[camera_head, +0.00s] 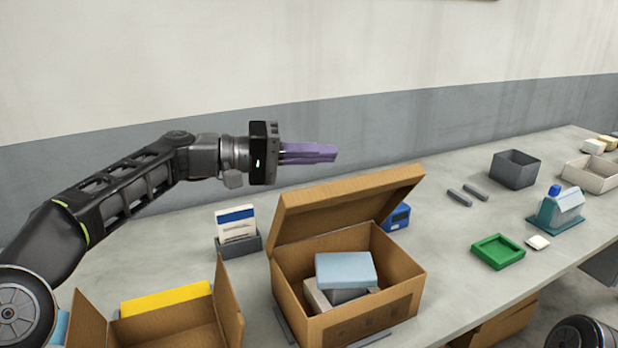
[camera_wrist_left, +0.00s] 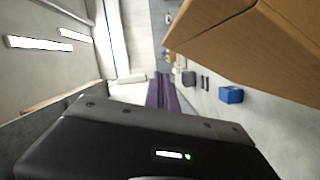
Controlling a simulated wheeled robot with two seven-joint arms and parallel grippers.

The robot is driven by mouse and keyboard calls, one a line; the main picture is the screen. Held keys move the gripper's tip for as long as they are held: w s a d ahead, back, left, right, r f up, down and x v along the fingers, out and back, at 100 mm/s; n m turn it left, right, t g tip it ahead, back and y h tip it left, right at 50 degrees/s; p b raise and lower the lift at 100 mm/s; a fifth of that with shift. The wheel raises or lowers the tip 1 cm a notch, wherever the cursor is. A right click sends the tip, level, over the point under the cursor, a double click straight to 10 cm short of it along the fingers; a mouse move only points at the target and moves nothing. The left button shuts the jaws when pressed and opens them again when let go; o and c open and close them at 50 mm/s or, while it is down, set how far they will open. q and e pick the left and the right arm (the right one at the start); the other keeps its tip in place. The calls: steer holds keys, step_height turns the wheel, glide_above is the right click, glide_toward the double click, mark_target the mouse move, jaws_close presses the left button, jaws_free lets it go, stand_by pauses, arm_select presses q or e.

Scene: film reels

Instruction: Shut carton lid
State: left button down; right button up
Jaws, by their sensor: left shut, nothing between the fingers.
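The brown carton (camera_head: 354,319) stands on the table in the head view, with a light blue box (camera_head: 346,269) and other boxes inside. Its lid (camera_head: 347,204) is hinged at the back and stands raised, so the carton is open. The lid also shows large at the upper right of the left wrist view (camera_wrist_left: 255,40). My left gripper (camera_head: 335,153), with purple fingers, is shut and empty. It is in the air above and behind the lid, apart from it. Its fingers show in the left wrist view (camera_wrist_left: 160,92). My right gripper is not in view.
An open carton (camera_head: 172,328) with a yellow item stands at the front left. A grey holder with cards (camera_head: 238,242) is behind it. A blue box (camera_head: 398,217) stands behind the carton. To the right are a green tray (camera_head: 498,251) and a grey bin (camera_head: 515,169).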

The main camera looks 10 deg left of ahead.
mark_target(368, 194)
arm_select(q)
steer(key=s+d+f+m+b, duration=0.1)
steer(key=s+b, duration=0.1)
steer(key=b, duration=0.1)
steer(key=s+d+f+m+b, duration=0.1)
steer(key=s+f+b, duration=0.1)
steer(key=b, duration=0.1)
steer(key=s+d+f+m+b, duration=0.1)
steer(key=s+d+b, duration=0.1)
steer(key=b, duration=0.2)
steer(key=shift+f+y, duration=0.2)
steer(key=shift+y, duration=0.2)
steer(key=s+d+f+m+t+y+b, duration=0.1)
steer(key=s+d+f+m+b, duration=0.1)
steer(key=f+b, duration=0.4)
steer(key=s+d+f+m+t+y+b, duration=0.1)
steer(key=s+d+f+m+b, duration=0.2)
steer(key=b, duration=1.2)
steer(key=s+f+m, duration=0.2)
steer(key=s+f, duration=0.1)
steer(key=shift+d+f+m, duration=0.25)
steer(key=shift+f+m, duration=0.05)
steer(key=shift+f, duration=0.1)
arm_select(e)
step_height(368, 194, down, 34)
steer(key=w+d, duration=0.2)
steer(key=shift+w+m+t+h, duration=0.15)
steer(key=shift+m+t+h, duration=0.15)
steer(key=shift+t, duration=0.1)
